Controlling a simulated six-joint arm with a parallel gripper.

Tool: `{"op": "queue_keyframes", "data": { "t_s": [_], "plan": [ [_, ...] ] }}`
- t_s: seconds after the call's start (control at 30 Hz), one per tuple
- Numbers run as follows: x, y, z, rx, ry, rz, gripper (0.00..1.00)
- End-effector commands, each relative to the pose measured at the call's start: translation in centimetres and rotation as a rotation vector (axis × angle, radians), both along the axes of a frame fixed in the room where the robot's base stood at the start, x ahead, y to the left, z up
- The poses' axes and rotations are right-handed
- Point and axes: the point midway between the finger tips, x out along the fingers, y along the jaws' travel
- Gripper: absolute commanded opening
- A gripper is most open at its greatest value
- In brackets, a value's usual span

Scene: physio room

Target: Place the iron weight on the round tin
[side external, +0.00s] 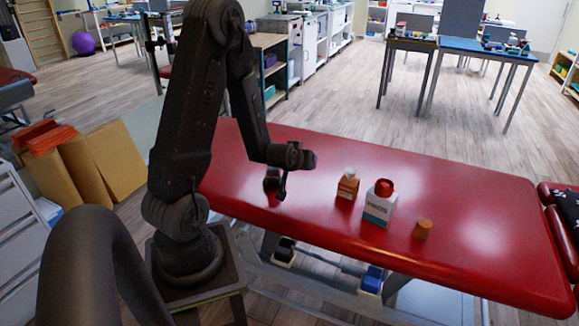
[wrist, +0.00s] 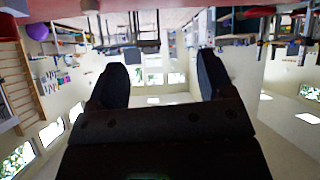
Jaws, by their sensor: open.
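My gripper (side external: 275,187) hangs over the left part of the red padded table, left of the items on it. Its two dark fingers (wrist: 160,78) stand wide apart in the wrist view, with nothing between them. A small orange-brown round piece (side external: 422,229) stands on the table at the right of the group; it may be the round tin, but I cannot tell. A red rounded thing (side external: 385,187) sits on top of a white and blue carton (side external: 378,210); I cannot tell whether it is a lid or a separate object. I cannot identify the iron weight for sure.
An orange-brown bottle with a white label (side external: 347,186) stands just left of the carton. The red table (side external: 480,225) is bare to the right of the group and between my gripper and the bottle. The wrist view shows the room upside down, without these items.

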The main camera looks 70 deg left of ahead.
Motion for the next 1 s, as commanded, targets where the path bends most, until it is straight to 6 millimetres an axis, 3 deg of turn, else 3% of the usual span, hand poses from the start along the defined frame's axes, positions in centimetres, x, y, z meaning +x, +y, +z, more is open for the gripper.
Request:
{"op": "queue_keyframes", "data": {
  "t_s": [0.03, 0.1, 0.23, 0.37, 0.5, 0.6, 0.73, 0.83, 1.0],
  "plan": [
    [1.5, -2.4, 2.3, -0.022, -0.004, -0.081, 0.74],
    [2.5, -5.6, 4.7, -0.063, 0.017, -0.185, 0.74],
    [2.7, -11.9, 8.9, -0.120, 0.077, -0.374, 0.74],
    [0.7, -17.9, 12.7, -0.149, 0.158, -0.555, 0.74],
    [-3.6, -23.1, 16.0, -0.153, 0.261, -0.727, 0.74],
    [-7.0, -25.5, 17.6, -0.145, 0.333, -0.820, 0.74],
    [-10.5, -27.0, 18.8, -0.133, 0.403, -0.892, 0.74],
    [-12.1, -27.5, 19.1, -0.130, 0.436, -0.918, 0.74],
    [-12.7, -27.6, 19.2, -0.129, 0.450, -0.928, 0.74]
  ]
}}
